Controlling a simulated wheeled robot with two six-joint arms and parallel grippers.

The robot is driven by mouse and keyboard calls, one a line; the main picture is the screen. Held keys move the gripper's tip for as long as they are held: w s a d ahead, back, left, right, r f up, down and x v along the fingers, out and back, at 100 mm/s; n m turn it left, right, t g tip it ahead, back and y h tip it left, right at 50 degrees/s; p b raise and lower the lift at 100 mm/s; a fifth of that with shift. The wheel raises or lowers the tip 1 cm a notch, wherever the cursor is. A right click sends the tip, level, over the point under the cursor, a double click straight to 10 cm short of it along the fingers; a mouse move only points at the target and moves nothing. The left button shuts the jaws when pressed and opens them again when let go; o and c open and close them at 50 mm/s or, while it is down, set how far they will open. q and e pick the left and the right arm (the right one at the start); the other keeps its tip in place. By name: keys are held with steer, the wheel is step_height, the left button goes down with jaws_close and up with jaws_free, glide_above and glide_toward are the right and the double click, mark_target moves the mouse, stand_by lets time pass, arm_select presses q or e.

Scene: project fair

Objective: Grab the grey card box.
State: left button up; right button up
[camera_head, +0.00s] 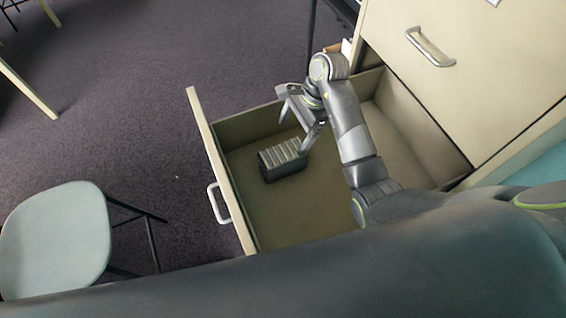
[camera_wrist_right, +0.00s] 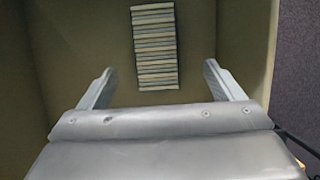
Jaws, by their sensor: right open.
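The grey card box (camera_head: 284,159) sits on the floor of an open drawer (camera_head: 261,214), toward its front panel. Pale cards stand in a row along its top. In the right wrist view the box (camera_wrist_right: 154,47) shows from above, beyond and between the two fingers. My right gripper (camera_head: 293,122) is over the drawer, its fingers apart and empty, just above and behind the box in the head view. It also shows in the right wrist view (camera_wrist_right: 160,82), with a gap between fingers and box. My left gripper is not in view.
The drawer's walls surround the box, and its front panel (camera_head: 220,170) has a metal handle (camera_head: 218,203). The cabinet face (camera_head: 470,60) rises at the right. A chair (camera_head: 55,240) stands at the lower left. Bare drawer floor lies around the box.

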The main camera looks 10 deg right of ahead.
mark_target(286, 152)
steer(key=p+x, duration=0.1)
steer(key=x, duration=0.5)
steer(key=shift+s+a+f, duration=0.15)
steer(key=p+x, duration=0.1)
steer(key=x, duration=0.3)
steer(key=shift+s, duration=0.15)
steer(key=shift+f, duration=0.7)
steer(key=c, duration=1.3)
